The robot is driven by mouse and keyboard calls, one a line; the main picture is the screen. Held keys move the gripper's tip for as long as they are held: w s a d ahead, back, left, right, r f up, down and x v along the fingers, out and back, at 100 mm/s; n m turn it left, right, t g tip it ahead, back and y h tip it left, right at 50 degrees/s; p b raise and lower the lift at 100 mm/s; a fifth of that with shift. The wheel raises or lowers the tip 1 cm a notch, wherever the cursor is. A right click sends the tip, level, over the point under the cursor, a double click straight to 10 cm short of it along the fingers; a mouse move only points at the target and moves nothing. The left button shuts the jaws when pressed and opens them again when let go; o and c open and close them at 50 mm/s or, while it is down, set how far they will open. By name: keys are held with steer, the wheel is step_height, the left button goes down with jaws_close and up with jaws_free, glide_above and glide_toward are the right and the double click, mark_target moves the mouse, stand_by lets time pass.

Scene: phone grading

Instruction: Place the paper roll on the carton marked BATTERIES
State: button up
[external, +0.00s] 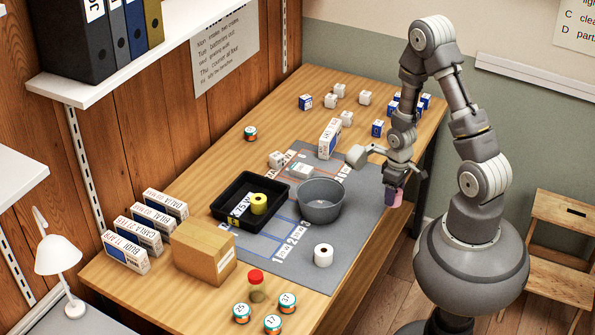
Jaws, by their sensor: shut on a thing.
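My gripper (395,188) points down at the right edge of the grey mat. It is shut on a pink roll-shaped thing (394,199), held at or just beyond the table's edge. A white paper roll (323,256) stands upright on the mat, apart from my gripper. A yellow roll (259,204) is in the black tray (222,212). A brown carton (197,251) with a white label stands at the front left of the table. Its label is too small to read, so I cannot tell whether it says BATTERIES.
A grey bowl (321,200) stands beside the tray. Several labelled white boxes (124,252) line the left edge. A red-capped jar (256,287) and several numbered tins (273,324) are near the front. Small boxes and cubes (365,98) stand farther back. The mat's front part (301,272) has free room.

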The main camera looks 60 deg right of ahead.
step_height(320, 180, up, 18)
steer(key=w+a+n+p, duration=0.3)
steer(key=w+a+n, duration=0.7)
steer(key=w+a, duration=0.55)
steer(key=w+a+n+p, duration=0.2)
steer(key=a+n, duration=0.5)
steer(key=a, duration=1.2)
step_height(320, 180, down, 5)
steer(key=a, duration=0.1)
steer(key=w+a, duration=0.2)
steer(key=w, duration=0.3)
steer(key=w+a+f+b, duration=0.1)
steer(key=w+a, duration=0.1)
steer(key=w, duration=0.3)
steer(key=w+a+f+b, duration=0.1)
steer(key=w+a, duration=0.1)
steer(key=w, duration=0.3)
steer(key=shift+a, duration=0.15)
step_height(320, 180, down, 4)
steer(key=shift+r+b, duration=0.15)
steer(key=shift+b, duration=0.6)
steer(key=shift+r, duration=0.1)
